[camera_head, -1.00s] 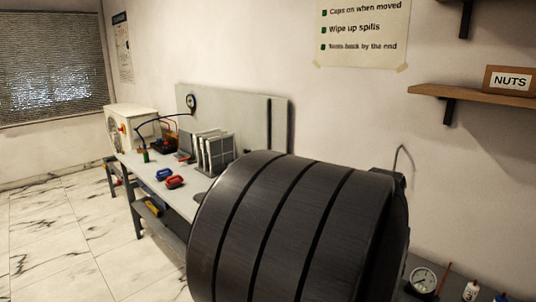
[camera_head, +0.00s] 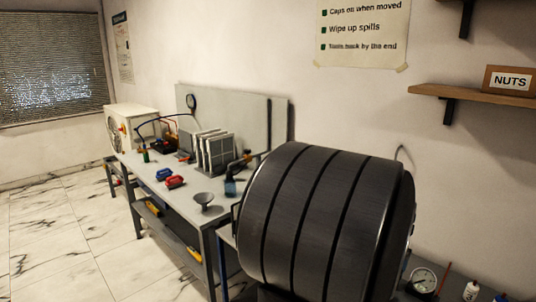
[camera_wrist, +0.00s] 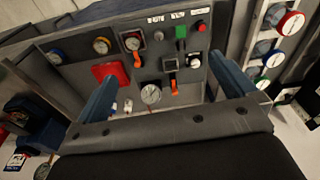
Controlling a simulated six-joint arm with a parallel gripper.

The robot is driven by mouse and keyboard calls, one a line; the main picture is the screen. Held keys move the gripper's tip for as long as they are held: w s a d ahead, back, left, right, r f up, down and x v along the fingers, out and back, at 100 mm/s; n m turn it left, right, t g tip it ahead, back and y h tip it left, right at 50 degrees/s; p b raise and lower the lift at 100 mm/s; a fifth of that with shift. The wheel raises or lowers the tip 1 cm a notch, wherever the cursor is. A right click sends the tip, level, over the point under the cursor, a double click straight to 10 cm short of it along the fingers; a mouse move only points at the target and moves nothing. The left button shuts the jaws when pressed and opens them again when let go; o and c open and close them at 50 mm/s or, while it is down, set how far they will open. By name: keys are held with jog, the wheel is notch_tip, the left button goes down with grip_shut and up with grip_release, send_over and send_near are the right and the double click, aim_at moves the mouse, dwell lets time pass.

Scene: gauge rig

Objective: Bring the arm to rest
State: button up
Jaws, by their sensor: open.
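My gripper (camera_wrist: 163,70) shows in the wrist view with its two blue fingers spread wide. Nothing is between them in its grasp. Beyond the fingers is a grey panel (camera_wrist: 75,75) with dials, a red square part (camera_wrist: 110,72) and switches. A round white gauge (camera_wrist: 151,94) appears between the fingers, beyond them; its distance from them is hard to tell. In the head view a large dark banded part of my arm fills the lower middle, and my gripper does not show there.
In the head view a grey bench (camera_head: 187,205) bears a red clamp-like item (camera_head: 175,181), a blue one (camera_head: 163,174), a dark funnel (camera_head: 204,198) and upright grey plates (camera_head: 215,152). A gauge (camera_head: 424,280) and small bottles stand at lower right. A wooden shelf (camera_head: 470,94) is on the wall.

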jog(key=s+a+n+t+h, duration=0.1)
jog(key=s+a+n+t, duration=0.1)
jog(key=s+a, duration=0.95)
jog(key=s+a+f+n+t, duration=0.1)
jog(key=s+a+f, duration=0.3)
jog(key=s, duration=0.2)
jog(key=s+a+f+t, duration=0.1)
jog(key=s+a+f, duration=0.2)
jog(key=s, duration=0.3)
jog(key=w+d+r+m+g, duration=0.1)
jog(key=w+d+r, duration=0.35)
jog(key=w, duration=0.25)
jog(key=w+d+r+m+g, duration=0.1)
jog(key=w+d+r+g, duration=0.1)
jog(key=w+d+r, duration=0.35)
jog(key=w+d+f+m+g, duration=0.1)
jog(key=w+d+f, duration=0.2)
jog(key=w+d, duration=0.4)
jog(key=w+d+f+m+y, duration=0.1)
jog(key=w+d+f, duration=0.3)
jog(key=w+d, duration=0.4)
jog(key=shift+w+g, duration=0.4)
jog(key=shift+w, duration=0.35)
dwell(0.5)
dwell(0.4)
